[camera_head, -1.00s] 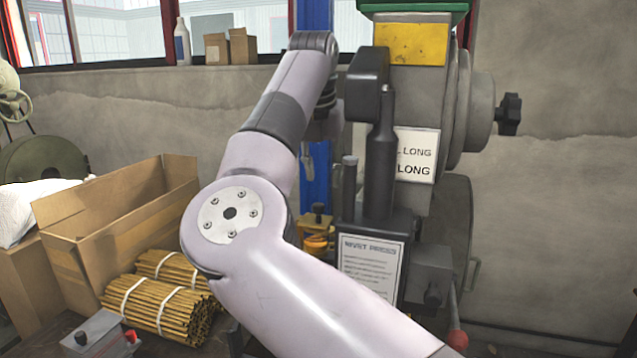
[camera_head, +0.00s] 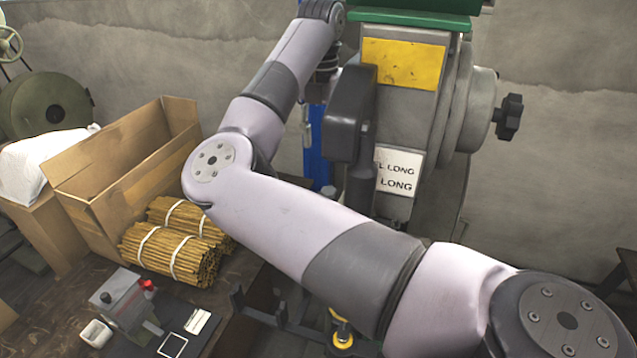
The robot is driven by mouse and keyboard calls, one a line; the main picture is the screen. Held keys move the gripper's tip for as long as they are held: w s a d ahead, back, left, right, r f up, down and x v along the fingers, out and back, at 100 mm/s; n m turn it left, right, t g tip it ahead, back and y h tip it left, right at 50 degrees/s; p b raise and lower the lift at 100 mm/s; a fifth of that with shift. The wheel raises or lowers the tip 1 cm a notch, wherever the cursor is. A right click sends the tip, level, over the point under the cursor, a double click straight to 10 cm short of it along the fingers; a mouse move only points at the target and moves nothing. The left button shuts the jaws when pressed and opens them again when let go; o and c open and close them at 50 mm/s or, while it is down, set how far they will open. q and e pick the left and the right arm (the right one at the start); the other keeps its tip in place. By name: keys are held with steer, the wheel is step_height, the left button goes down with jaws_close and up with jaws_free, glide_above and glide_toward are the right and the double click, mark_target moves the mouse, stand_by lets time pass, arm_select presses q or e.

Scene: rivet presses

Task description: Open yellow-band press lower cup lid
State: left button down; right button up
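The yellow-band press (camera_head: 403,62) stands right of centre, with a yellow plate below its green top and a white label reading "LONG" (camera_head: 397,172). My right arm crosses in front of it from the lower right, bends at the left, and reaches up to the wrist at the top. The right gripper (camera_head: 324,75) hangs below that wrist beside the press head, largely hidden; its fingers cannot be made out. The lower cup and its lid cannot be made out; my arm covers much of the press's lower part. My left gripper is not in view.
An open cardboard box (camera_head: 125,185) and bundled brown sticks (camera_head: 175,250) lie at left. A small grey device with a red knob (camera_head: 128,303) stands on the dark table (camera_head: 50,300). A black hand knob (camera_head: 508,116) sticks out right of the press.

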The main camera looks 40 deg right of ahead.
step_height(320, 180, down, 14)
steer(key=p, duration=0.4)
steer(key=shift+d+r, duration=0.1)
steer(key=shift+r, duration=0.1)
steer(key=shift+c, duration=0.4)
jaws_close()
